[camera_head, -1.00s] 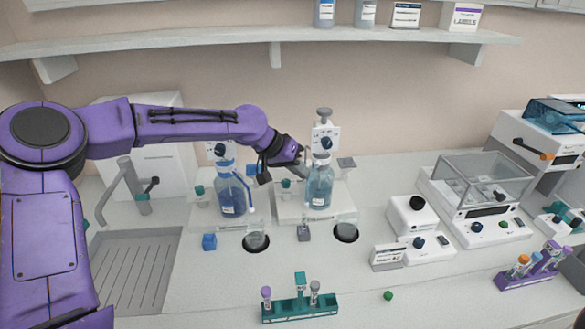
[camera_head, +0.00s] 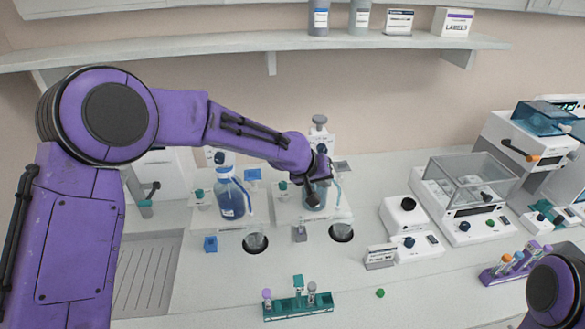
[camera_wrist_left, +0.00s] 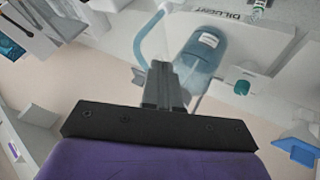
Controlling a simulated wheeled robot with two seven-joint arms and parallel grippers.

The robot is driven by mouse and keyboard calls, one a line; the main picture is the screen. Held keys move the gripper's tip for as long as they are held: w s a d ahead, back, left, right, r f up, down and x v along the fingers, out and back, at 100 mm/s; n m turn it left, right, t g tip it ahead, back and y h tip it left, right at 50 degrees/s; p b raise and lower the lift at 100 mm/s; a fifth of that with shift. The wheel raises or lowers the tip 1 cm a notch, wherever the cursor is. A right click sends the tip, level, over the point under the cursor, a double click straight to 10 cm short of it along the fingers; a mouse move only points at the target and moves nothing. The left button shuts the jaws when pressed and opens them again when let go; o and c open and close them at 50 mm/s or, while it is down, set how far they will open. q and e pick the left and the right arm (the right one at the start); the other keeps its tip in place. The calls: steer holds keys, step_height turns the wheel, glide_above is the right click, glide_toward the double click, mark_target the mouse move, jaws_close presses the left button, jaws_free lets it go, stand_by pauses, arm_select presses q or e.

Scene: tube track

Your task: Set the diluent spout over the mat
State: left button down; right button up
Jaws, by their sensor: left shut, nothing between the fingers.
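The diluent bottle (camera_head: 314,204), clear with blue liquid, stands on the right-hand white stand, partly hidden behind my left gripper (camera_head: 317,194). Its pale curved spout (camera_head: 338,187) shows at the bottle's right side, toward the right black mat (camera_head: 342,239). In the left wrist view, the spout (camera_wrist_left: 146,38) arches down close beside my left gripper (camera_wrist_left: 165,78), and the bottle (camera_wrist_left: 205,52) is just beyond. The left gripper is shut and empty. I cannot tell whether it touches the spout. My right gripper is out of view.
A second blue bottle (camera_head: 231,200) and another black mat (camera_head: 256,248) are to the left. A teal tube rack (camera_head: 298,307) is in front. The counter between rack and mats is mostly clear.

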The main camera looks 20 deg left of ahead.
arm_select(q)
steer(key=shift+w+a+p, duration=0.35)
steer(key=shift+w+a, duration=0.1)
steer(key=shift+a, duration=0.05)
stand_by(0.3)
steer(key=s+r, duration=0.6)
steer(key=r, duration=0.1)
steer(key=shift+s+r, duration=0.2)
steer(key=shift+r, duration=0.1)
